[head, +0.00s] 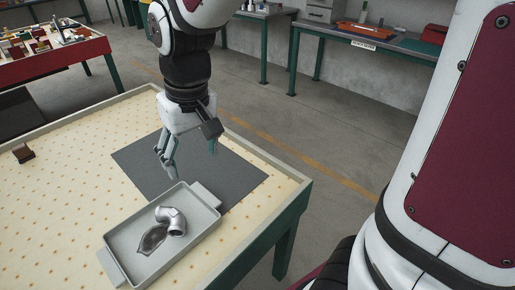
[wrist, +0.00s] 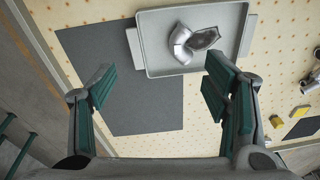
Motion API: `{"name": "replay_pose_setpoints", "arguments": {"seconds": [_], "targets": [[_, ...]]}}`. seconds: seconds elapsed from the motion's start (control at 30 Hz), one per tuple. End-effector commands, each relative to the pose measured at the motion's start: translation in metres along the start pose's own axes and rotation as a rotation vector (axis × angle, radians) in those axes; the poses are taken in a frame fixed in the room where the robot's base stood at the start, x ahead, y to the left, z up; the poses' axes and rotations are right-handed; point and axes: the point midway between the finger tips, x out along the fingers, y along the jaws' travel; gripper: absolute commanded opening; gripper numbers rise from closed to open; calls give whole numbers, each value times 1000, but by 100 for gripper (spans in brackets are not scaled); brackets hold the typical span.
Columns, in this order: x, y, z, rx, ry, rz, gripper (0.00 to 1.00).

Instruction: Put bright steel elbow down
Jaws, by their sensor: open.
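The bright steel elbow (head: 171,221) is a shiny curved pipe piece. It lies in a light grey tray (head: 208,238) beside or against a darker, flat-looking metal piece (head: 152,239). In the wrist view the elbow (wrist: 181,45) and the darker piece (wrist: 205,39) also lie in the tray (wrist: 160,70). My gripper (head: 190,160) is open and empty above the dark grey mat (head: 240,178), behind the tray in the head view. In the wrist view my open fingers (wrist: 160,75) are spread apart with nothing between them.
The tray stands on a dotted cream table (head: 60,200) with a raised rim, partly over the mat. A small brown block (head: 23,153) sits at the table's left. In the wrist view, a yellow piece (wrist: 276,121) and metal parts (wrist: 310,80) lie at the right. The mat is otherwise bare.

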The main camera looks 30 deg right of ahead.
Motion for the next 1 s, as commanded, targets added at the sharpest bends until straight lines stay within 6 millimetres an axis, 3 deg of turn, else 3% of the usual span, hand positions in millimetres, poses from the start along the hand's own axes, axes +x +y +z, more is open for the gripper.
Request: {"name": "replay_pose_setpoints", "arguments": {"seconds": [0.03, 0.2, 0.33, 0.5, 0.7, 1.0], "targets": [[-17, 8, 14, 17, 28, 0, 69], [-55, 29, 64, 63, 94, 16, 69], [-74, 41, 103, 99, 144, 43, 69], [-83, 49, 144, 135, 190, 81, 69], [-85, 53, 164, 155, 212, 104, 69], [-85, 53, 165, 156, 212, 105, 69]]}}
